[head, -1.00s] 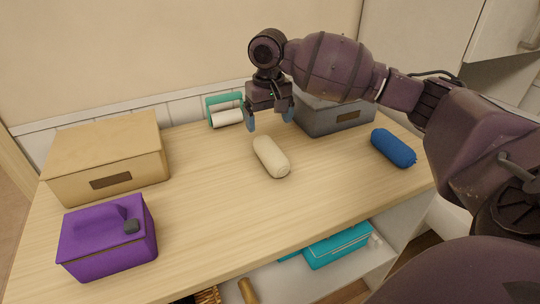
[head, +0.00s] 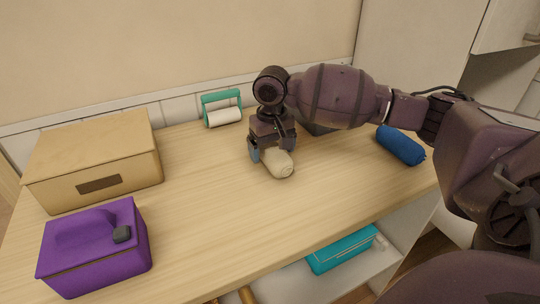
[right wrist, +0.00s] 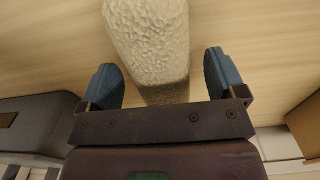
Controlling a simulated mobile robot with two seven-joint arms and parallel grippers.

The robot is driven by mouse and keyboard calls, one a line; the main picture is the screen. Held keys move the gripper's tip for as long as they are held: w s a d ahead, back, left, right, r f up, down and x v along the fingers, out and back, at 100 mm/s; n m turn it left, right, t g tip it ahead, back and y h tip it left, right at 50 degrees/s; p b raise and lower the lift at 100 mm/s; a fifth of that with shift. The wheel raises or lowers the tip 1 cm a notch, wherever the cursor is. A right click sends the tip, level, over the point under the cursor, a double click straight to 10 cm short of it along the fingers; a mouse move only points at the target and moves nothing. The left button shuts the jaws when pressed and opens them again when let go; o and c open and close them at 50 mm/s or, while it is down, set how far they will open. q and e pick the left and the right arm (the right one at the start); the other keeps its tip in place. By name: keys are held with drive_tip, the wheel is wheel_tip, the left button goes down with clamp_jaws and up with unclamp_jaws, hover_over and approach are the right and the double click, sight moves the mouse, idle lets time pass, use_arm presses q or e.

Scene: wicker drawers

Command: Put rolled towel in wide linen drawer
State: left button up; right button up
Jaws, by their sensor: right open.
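A cream rolled towel (head: 279,167) lies on the wooden tabletop. It also shows in the right wrist view (right wrist: 150,35), running between and beyond the fingers. My right gripper (head: 271,156) is low over the towel's far end, with one blue finger on either side of it. In the right wrist view the fingers (right wrist: 162,80) are apart, with a gap between each finger and the towel. A blue roll (head: 400,145) lies at the right of the table. I see no wide linen drawer that I can tell for sure. My left gripper is not in view.
A tan box (head: 95,160) and a purple box (head: 95,247) stand at the left. A teal holder with a white roll (head: 222,108) is at the back. A grey box (head: 318,128) is mostly hidden behind my arm. A teal box (head: 342,249) sits on the lower shelf.

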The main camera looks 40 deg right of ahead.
drive_tip(key=shift+r, duration=0.15)
drive_tip(key=c, duration=1.1)
